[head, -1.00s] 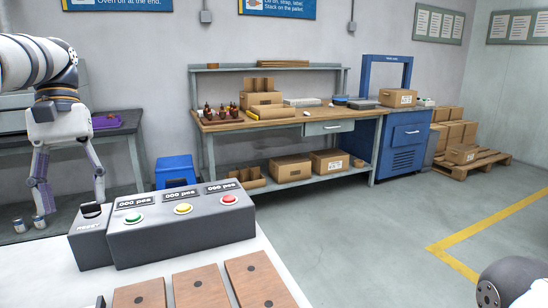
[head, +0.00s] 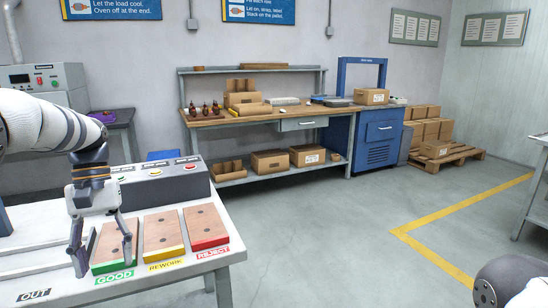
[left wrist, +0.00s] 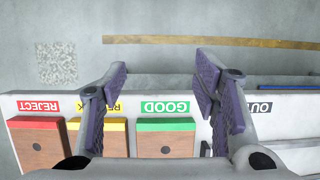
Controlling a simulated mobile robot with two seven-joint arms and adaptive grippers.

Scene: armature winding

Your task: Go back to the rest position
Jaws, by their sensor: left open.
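My left gripper (head: 103,262) is in the head view at the lower left, fingers spread and pointing down, over the front part of the white table near the GOOD board. In the left wrist view its two purple-padded fingers (left wrist: 165,100) stand wide apart with nothing between them. The green-edged GOOD board (head: 116,244) lies behind and beside the fingers. My right gripper is not in view; only part of a white and dark arm of mine shows at the lower right.
The yellow REWORK board (head: 163,235) and red REJECT board (head: 205,228) lie to the right, all bare. A button box (head: 160,185) stands behind them. An OUT label (head: 34,295) is at the front left. A workbench (head: 260,117) stands farther back.

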